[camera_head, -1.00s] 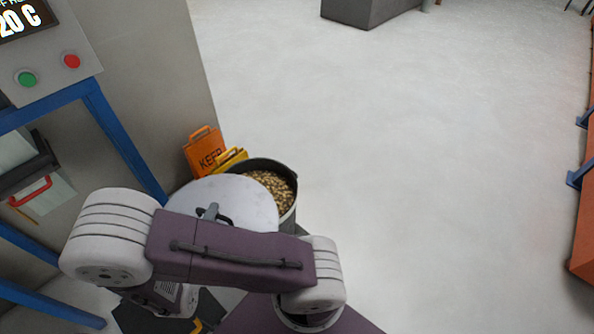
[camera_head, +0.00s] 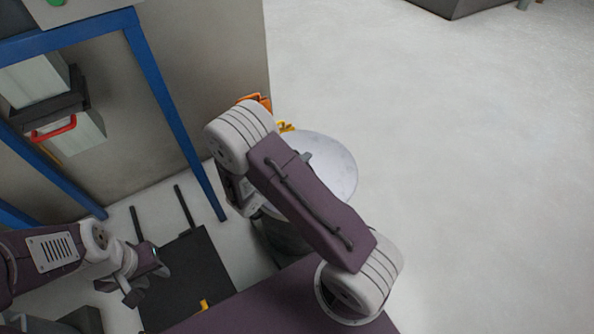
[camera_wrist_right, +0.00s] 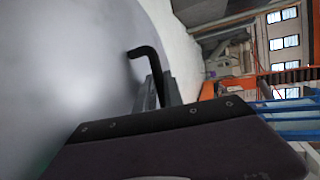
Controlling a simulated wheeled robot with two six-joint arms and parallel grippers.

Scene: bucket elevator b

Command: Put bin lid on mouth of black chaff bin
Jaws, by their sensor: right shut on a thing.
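The bin lid (camera_head: 335,170) is a pale grey disc with a dark handle, partly behind my right arm in the head view. It also fills the left of the right wrist view (camera_wrist_right: 60,70). My right gripper (camera_wrist_right: 157,88) is shut on the lid's black bent handle (camera_wrist_right: 147,54). The black chaff bin (camera_head: 283,238) shows as a dark wall below the lid and arm. Its mouth is hidden, so I cannot tell whether the lid touches the rim. My left gripper (camera_head: 140,278) is at the lower left, away from the bin; its jaw opening is unclear.
A blue frame (camera_head: 170,105) and a grey panel stand left of the bin. Orange (camera_head: 257,101) and yellow (camera_head: 286,127) signs show behind the lid. A black platform (camera_head: 190,280) lies near my left gripper. The floor to the right is clear.

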